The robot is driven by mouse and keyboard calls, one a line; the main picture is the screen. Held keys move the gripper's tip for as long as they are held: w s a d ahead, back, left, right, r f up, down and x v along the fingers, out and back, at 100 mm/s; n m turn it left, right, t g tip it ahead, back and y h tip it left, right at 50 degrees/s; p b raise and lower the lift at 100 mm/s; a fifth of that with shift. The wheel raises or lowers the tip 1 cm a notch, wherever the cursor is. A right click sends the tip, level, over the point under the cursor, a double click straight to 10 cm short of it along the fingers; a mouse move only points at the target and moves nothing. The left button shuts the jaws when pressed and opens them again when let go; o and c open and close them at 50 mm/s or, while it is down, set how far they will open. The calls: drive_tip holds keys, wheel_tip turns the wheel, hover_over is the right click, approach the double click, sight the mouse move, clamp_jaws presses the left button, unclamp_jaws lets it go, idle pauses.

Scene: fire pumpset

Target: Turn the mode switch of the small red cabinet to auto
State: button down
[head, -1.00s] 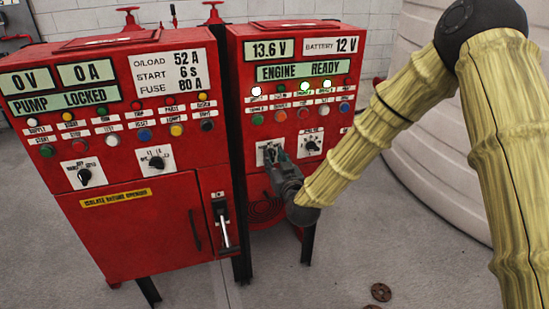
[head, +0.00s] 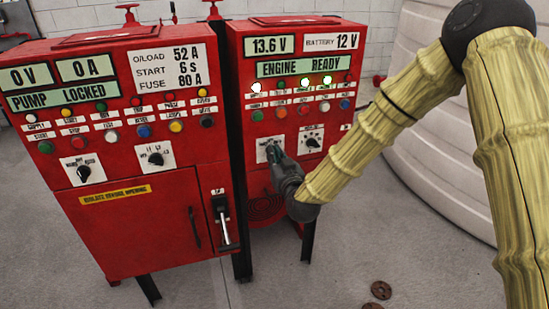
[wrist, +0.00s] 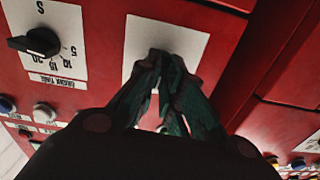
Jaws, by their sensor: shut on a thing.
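The small red cabinet (head: 345,40) is the right-hand one in the head view. Its display reads ENGINE READY. My gripper (head: 272,150) is at the left white switch plate (head: 262,146) on its lower front. In the wrist view my gripper's dark green fingers (wrist: 167,68) are shut on the mode switch, over the middle of the white plate (wrist: 190,35). The fingers hide the knob and most plate markings, so I cannot tell the position the switch points to.
A second black knob (wrist: 38,43) on its own plate is close to the left of my fingers in the wrist view. The larger red cabinet (head: 120,240) stands left. A pale tank (head: 430,150) is behind my arm. The floor (head: 400,270) in front is mostly clear.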

drive_tip(key=shift+d+f+m+b, duration=0.1)
drive_tip(key=shift+m+b, duration=1.3)
drive_tip(key=shift+m, duration=0.6)
drive_tip(key=shift+d+f+m+b, duration=0.1)
drive_tip(key=shift+m+b, duration=1.25)
drive_tip(key=shift+m, duration=0.65)
drive_tip(key=shift+r, duration=0.1)
drive_tip(key=c, duration=1.6)
unclamp_jaws()
drive_tip(key=shift+o, duration=0.2)
drive_tip(key=shift+s, duration=0.1)
drive_tip(key=v, duration=1.1)
drive_tip(key=shift+s, duration=0.3)
drive_tip(key=shift+d, duration=0.1)
